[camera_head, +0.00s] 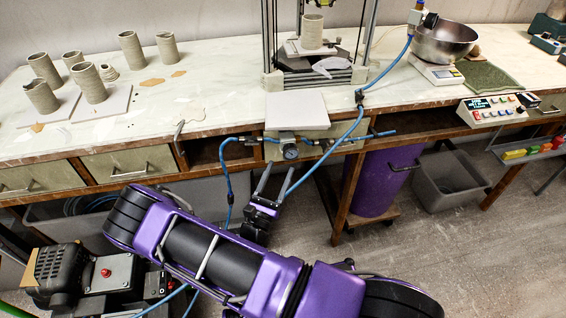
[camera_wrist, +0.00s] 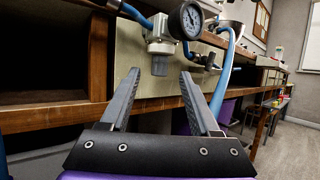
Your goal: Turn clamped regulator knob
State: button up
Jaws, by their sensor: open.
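The regulator (camera_wrist: 160,40) is a pale grey body with a round dial gauge (camera_wrist: 187,20) at its right, mounted on a beige panel under the bench top. A short blue-grey cylindrical knob (camera_wrist: 159,66) hangs from its underside. In the head view the gauge (camera_head: 291,152) shows at the bench front; the knob is too small to tell there. My gripper (camera_wrist: 159,74) is open and empty, its two fingers pointing up toward the regulator. In the wrist view the knob appears between the fingertips, beyond them. In the head view my gripper (camera_head: 281,170) is below and in front of the gauge.
Blue hoses (camera_head: 229,172) run on both sides of the regulator. Drawers (camera_head: 130,162) and a wooden bench edge lie at left. A purple bin (camera_head: 385,180) stands under the bench at right, beside a grey crate (camera_head: 447,182). Clay cylinders (camera_head: 130,48) stand on the bench top.

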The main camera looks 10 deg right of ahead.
jog(key=v, duration=1.3)
jog(key=shift+s+a, duration=0.2)
